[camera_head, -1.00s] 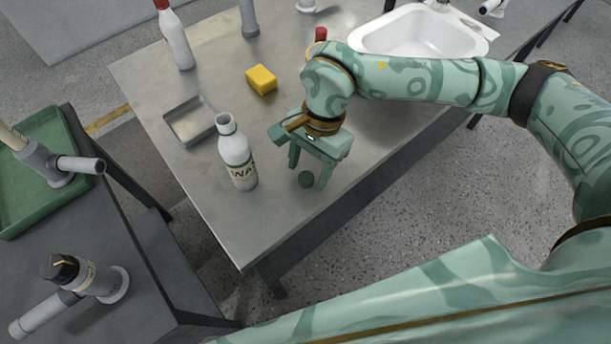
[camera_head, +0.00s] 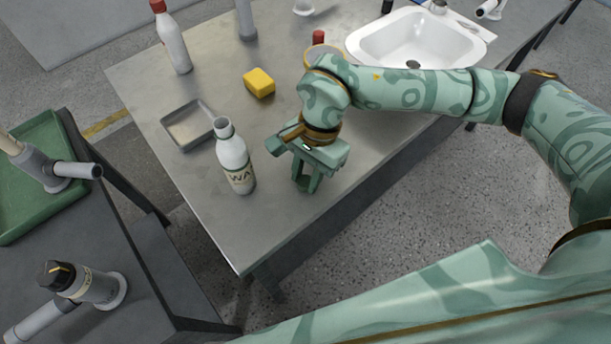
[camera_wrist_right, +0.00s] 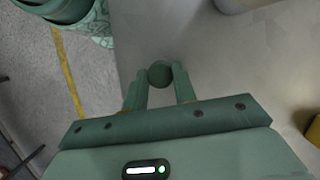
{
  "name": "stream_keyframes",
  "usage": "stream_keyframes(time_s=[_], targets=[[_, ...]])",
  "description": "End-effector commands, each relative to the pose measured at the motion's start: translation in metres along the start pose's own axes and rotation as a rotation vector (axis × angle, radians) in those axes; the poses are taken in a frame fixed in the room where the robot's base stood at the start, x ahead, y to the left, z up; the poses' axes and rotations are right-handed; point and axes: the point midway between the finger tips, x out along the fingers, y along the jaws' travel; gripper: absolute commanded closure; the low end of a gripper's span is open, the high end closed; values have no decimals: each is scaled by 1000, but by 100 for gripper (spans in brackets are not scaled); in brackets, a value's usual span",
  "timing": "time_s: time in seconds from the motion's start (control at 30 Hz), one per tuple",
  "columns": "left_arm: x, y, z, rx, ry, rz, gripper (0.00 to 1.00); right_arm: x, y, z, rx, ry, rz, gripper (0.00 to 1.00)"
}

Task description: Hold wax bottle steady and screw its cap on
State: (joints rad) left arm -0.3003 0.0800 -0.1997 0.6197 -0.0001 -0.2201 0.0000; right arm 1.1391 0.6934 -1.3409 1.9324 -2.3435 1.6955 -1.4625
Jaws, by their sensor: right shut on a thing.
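The white wax bottle (camera_head: 233,158) stands upright on the steel table, its neck open and bare, its label partly readable. The dark green round cap (camera_wrist_right: 160,73) sits between the fingertips of my right gripper (camera_wrist_right: 160,82) in the right wrist view. That gripper (camera_head: 307,186) is shut on the cap, low at the tabletop and to the right of the bottle, apart from it. In the head view the fingers mostly hide the cap. My left gripper is not in view.
A grey tray (camera_head: 170,134) lies behind and left of the bottle. A yellow sponge (camera_head: 259,83), a red-capped bottle (camera_head: 172,42) and a white sink (camera_head: 400,48) are farther back. The steel table's front edge is close to the bottle and gripper.

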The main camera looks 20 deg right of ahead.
Motion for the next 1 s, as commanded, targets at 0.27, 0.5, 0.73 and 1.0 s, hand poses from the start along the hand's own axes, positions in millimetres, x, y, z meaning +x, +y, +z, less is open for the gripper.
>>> stream_keyframes(time_s=[0.27, 0.5, 0.73, 1.0], targets=[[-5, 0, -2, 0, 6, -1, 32, -17, -1, 4, -1, 2, -3, 94], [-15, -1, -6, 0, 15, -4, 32, -60, -25, 17, -2, 4, -7, 94], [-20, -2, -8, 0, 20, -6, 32, -98, -75, 30, -1, 3, -3, 94], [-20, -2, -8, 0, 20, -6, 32, -118, -125, 37, -1, 2, -1, 94]])
